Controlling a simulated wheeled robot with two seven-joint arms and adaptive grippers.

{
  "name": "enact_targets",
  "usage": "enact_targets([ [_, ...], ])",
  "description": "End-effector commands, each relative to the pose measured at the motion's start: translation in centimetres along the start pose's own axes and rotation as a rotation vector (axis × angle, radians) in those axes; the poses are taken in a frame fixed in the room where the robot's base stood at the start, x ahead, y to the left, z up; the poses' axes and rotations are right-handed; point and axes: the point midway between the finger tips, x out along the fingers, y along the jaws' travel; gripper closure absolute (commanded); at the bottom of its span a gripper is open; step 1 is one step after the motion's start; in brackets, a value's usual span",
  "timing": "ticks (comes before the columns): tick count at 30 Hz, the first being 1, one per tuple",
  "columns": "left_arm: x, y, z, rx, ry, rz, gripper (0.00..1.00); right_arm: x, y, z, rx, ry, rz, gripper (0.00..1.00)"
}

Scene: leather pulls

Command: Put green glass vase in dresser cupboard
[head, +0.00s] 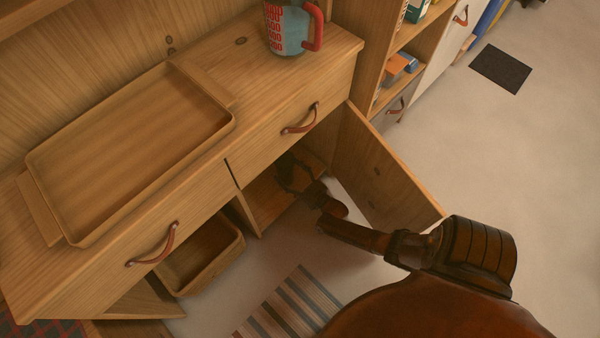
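The wooden dresser (262,122) fills the left and middle of the head view. Its right cupboard door (385,180) stands open, swung out to the right. My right arm comes in from the lower right, and its gripper (292,176) is inside the right cupboard opening, low over the cupboard floor (268,203). The gripper is dark and in shadow, so I cannot tell whether its fingers are open or holding anything. I see no green glass vase. My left gripper is out of view.
A wooden tray (130,150) and a blue-red mug (287,28) stand on the dresser top. A wooden box (203,255) sits in the left opening. A striped rug (290,308) lies in front. Open shelves (408,45) stand beyond the dresser. The floor at right is clear except for a dark mat (501,68).

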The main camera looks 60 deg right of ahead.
Motion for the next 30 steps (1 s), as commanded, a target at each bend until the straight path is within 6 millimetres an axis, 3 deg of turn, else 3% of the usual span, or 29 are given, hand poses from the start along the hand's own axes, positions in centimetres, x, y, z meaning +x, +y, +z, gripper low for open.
enact_targets([
  [1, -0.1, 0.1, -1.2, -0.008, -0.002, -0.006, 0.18, -1.0, 0.0, -0.5, 0.001, 0.001, 0.001, 0.27],
  [3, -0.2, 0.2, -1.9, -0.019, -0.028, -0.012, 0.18, -2.4, 0.1, -0.6, 0.001, 0.003, 0.002, 0.27],
  [12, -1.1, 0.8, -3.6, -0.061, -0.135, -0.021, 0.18, -8.3, 0.0, -0.5, 0.001, 0.004, 0.0, 0.27],
  [18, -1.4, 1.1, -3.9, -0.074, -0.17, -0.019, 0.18, -10.3, -0.1, -0.3, 0.0, 0.003, 0.0, 0.27],
  [26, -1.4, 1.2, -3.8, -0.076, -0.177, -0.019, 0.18, -10.8, -0.1, 0.0, 0.001, -0.004, -0.004, 0.27],
  [30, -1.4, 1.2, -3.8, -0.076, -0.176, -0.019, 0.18, -13.2, -1.8, 1.2, 0.007, -0.085, -0.06, 0.27],
])
